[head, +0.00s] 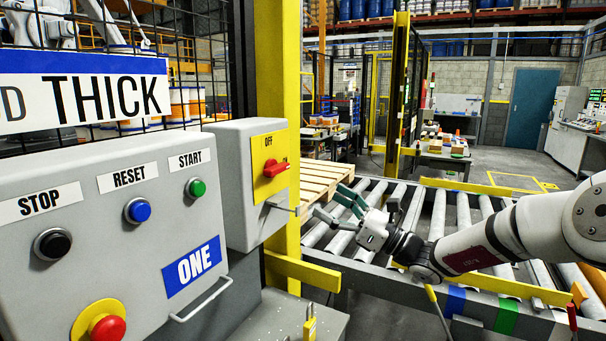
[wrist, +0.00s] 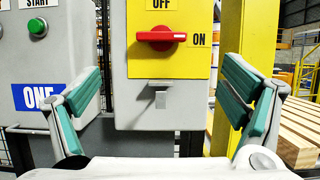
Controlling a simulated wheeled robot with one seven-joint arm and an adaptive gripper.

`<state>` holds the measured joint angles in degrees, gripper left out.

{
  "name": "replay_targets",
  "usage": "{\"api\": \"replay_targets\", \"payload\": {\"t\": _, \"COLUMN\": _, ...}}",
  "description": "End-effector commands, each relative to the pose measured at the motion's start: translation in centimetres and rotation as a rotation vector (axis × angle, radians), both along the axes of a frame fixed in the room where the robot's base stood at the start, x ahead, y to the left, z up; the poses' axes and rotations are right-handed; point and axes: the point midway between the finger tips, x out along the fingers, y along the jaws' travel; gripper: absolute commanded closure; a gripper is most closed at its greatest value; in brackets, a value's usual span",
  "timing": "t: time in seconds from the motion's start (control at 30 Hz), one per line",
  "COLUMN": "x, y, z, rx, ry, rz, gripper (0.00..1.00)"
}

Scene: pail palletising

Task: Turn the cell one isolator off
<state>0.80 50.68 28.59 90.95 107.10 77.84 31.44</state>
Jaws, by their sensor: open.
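The cell one isolator is a grey box (head: 240,215) with a yellow plate (head: 258,165) and a red rotary handle (head: 276,169). In the wrist view the red handle (wrist: 161,37) lies horizontal, in line with the ON label (wrist: 199,40) at its right. The OFF label (wrist: 161,4) is above it. My gripper (head: 338,207) is open and empty, to the right of the box and apart from it. In the wrist view its green-padded fingers (wrist: 162,85) stand wide on either side of the box, with the handle above and between them.
A small metal hasp (wrist: 160,97) sticks out below the handle. The control panel marked ONE (head: 100,215), with its buttons, stands left of the isolator. A yellow post (head: 281,60) is close behind the box. A roller conveyor (head: 440,215) runs below my arm. A yellow padlock (head: 310,328) is at the bottom.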

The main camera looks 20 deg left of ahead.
Motion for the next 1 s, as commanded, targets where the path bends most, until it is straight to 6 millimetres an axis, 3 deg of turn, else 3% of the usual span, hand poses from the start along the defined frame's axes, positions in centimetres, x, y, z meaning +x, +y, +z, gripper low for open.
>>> {"api": "replay_targets", "payload": {"t": 0.23, "x": 0.2, "y": 2.3, "z": 1.1, "rx": 0.007, "ry": 0.004, "rz": 0.001, "gripper": 0.09}}
{"api": "replay_targets", "payload": {"t": 0.7, "x": 0.8, "y": 10.4, "z": 4.3, "rx": 0.004, "ry": 0.002, "rz": 0.0, "gripper": 0.09}}
{"api": "replay_targets", "payload": {"t": 1.0, "x": 1.1, "y": 12.6, "z": 5.2, "rx": 0.003, "ry": 0.005, "rz": -0.001, "gripper": 0.09}}
